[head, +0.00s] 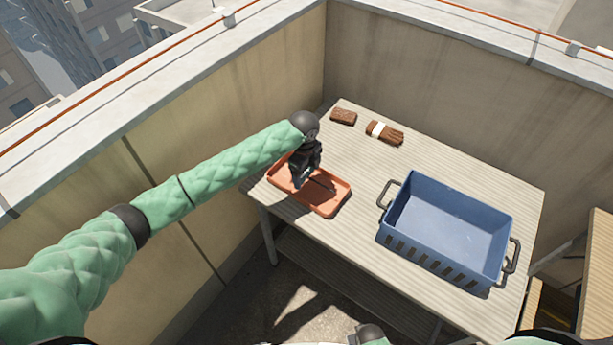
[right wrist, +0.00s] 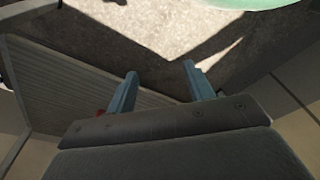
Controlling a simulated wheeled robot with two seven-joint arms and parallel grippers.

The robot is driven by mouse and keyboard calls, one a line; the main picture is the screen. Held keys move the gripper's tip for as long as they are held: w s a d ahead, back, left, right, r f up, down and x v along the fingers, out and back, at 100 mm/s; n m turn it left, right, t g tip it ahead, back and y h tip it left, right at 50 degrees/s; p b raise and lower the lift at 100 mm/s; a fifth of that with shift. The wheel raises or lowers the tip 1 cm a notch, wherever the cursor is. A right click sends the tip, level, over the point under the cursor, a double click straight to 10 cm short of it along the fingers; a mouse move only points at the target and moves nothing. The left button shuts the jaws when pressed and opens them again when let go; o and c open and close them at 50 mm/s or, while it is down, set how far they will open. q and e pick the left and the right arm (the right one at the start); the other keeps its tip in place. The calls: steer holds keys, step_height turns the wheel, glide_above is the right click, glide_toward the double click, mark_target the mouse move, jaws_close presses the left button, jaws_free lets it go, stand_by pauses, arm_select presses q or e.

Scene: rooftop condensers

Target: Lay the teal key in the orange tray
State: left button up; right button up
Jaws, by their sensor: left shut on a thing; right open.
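The orange tray (head: 325,197) lies on the left part of the slatted table. My left gripper (head: 299,182) points down over the tray's left half, its fingers close above the tray floor. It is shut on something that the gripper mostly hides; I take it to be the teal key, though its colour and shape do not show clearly. I cannot tell whether it touches the tray. My right gripper (right wrist: 160,86) is open and empty in the right wrist view, its two blue-grey fingers apart.
A blue crate (head: 452,222) with dark handles stands on the table's right side. A brown block (head: 343,116) and a brown bundle with a white band (head: 385,132) lie at the back. Walls rise behind and left of the table (head: 470,180). Bare tabletop lies between tray and crate.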

arm_select(q)
step_height(320, 180, down, 3)
steer(key=shift+f+p, duration=0.1)
steer(key=shift+p, duration=0.6)
steer(key=shift+f, duration=0.1)
arm_select(e)
steer(key=f, duration=0.2)
steer(key=s+d+f, duration=0.1)
steer(key=shift+f, duration=0.1)
arm_select(q)
steer(key=shift+f, duration=0.15)
steer(key=o, duration=0.7)
arm_select(e)
steer(key=shift+d, duration=0.1)
